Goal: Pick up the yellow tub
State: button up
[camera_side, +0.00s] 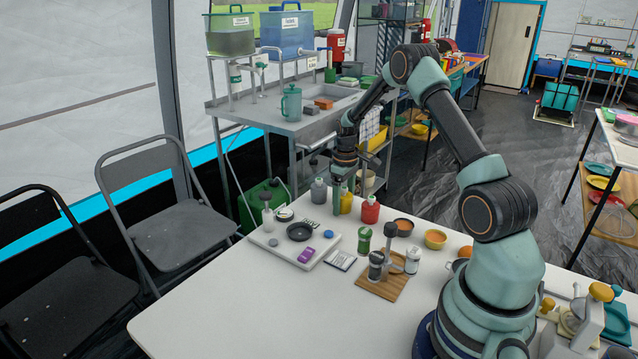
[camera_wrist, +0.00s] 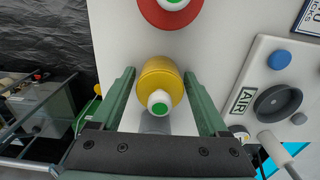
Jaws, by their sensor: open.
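The yellow tub (camera_side: 346,203) looks like a small round bottle standing on the white table in the side view. In the wrist view the yellow tub (camera_wrist: 160,75) is seen from above, with a white cap that has a green centre. My gripper (camera_side: 343,182) points down at the tub, and its fingers partly cover it in the side view. In the wrist view my gripper (camera_wrist: 159,73) is open, with one green finger on each side of the tub and a visible gap to each. Whether the fingertips reach down beside the tub's body is hard to tell.
A red bottle (camera_side: 370,210) stands just right of the tub, and a grey bottle (camera_side: 318,191) stands left. A white tray (camera_side: 272,240) holds a dark dish (camera_side: 299,231) and a purple item (camera_side: 306,255). A wooden board (camera_side: 384,286) with jars lies nearer. The front-left table (camera_side: 230,320) is clear.

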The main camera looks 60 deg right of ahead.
jog(key=c, duration=0.7)
jog(key=shift+r, duration=4.5)
jog(key=shift+c, duration=0.2)
